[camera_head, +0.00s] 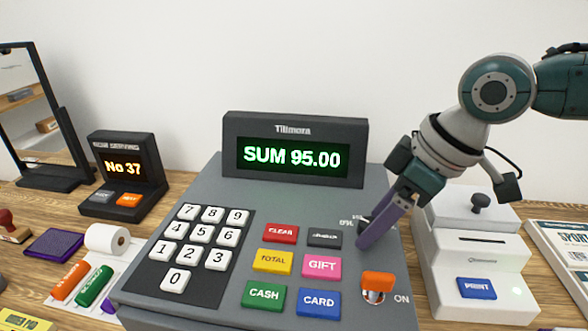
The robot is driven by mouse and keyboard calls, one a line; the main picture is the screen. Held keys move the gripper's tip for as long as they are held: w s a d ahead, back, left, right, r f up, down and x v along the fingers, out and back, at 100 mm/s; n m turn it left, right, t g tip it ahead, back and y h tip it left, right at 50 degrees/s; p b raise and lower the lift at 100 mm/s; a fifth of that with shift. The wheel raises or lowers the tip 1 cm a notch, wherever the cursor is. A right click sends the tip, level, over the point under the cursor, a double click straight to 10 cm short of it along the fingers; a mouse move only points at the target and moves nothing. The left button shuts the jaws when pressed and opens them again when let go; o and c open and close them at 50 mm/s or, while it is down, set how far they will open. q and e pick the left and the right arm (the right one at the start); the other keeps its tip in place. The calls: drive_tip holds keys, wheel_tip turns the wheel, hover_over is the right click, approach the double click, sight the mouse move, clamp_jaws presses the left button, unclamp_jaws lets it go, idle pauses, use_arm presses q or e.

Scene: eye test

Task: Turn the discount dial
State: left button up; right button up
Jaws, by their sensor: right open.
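The grey cash register (230,240) stands in the middle, its display (292,156) reading "SUM 95.00". A small dark dial (363,223) with a "%" label beside it sits at the right of the register's sloped top. My right gripper (370,236) reaches down from the upper right, its purple fingers at the dial and covering much of it. The fingers are open, but I cannot tell whether they touch the dial or where it points. My left gripper is not in view.
The orange ON switch (377,283) is just below the fingers. Coloured keys, including the pink GIFT key (321,266), lie to the left. A white printer (470,250) stands close on the right. A "No 37" display (124,168) and paper roll (107,239) are at left.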

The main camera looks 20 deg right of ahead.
clamp_jaws()
idle(0.5)
drive_tip(key=shift+r, duration=0.1)
drive_tip(key=shift+r+p, duration=0.1)
drive_tip(key=shift+p, duration=0.5)
drive_tip(key=m+p, duration=0.1)
drive_tip(key=p, duration=0.1)
drive_tip(key=m+h+p, duration=0.1)
drive_tip(key=m+p, duration=0.2)
drive_tip(key=p, duration=0.1)
drive_tip(key=shift+s+a+r+m+t+h, duration=0.1)
drive_tip(key=shift+a+r+m+t+h, duration=0.05)
drive_tip(key=shift+a+m+t+h, duration=0.15)
drive_tip(key=shift+m+h+p, duration=0.3)
drive_tip(key=shift+m+p, duration=0.6)
drive_tip(key=shift+f+m+h+p, duration=0.25)
drive_tip(key=shift+m+p, duration=0.2)
drive_tip(key=shift+m, duration=0.25)
